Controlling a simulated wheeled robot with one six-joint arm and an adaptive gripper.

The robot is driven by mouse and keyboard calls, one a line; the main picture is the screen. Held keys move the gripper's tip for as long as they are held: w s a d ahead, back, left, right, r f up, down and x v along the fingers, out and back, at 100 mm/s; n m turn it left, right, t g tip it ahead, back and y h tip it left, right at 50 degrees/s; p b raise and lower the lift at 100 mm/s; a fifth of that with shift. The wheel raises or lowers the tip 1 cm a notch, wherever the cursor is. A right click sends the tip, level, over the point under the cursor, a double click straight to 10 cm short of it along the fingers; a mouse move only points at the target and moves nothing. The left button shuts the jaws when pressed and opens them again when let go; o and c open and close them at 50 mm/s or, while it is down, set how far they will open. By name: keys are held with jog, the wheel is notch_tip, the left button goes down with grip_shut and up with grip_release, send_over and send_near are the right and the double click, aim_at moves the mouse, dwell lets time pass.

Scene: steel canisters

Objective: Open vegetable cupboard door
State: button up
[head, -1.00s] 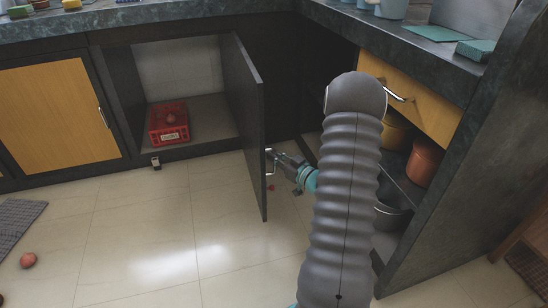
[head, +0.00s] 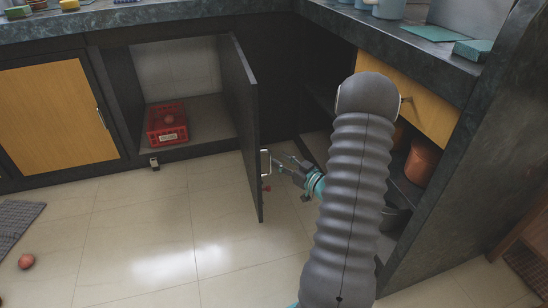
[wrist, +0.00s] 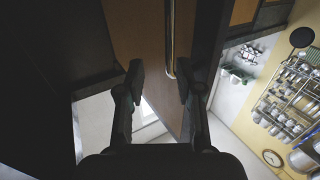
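The cupboard door (head: 245,125) stands swung wide open, edge toward the head camera, at the right of the cupboard opening. Its metal handle (head: 265,162) is on the door's right-hand face. My gripper (head: 279,163) is just right of the handle, partly hidden by my arm. In the wrist view the gripper (wrist: 160,84) has its fingers spread apart in front of the wooden door face (wrist: 140,35). The handle bar (wrist: 170,45) lies between them, nearer the right finger, with no grip visible.
A red crate (head: 168,138) with something red inside stands in the open cupboard. A closed yellow door (head: 57,115) is at left. A round red item (head: 27,261) lies on the open floor.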

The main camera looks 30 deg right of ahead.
jog(key=v, duration=0.8)
dwell(0.4)
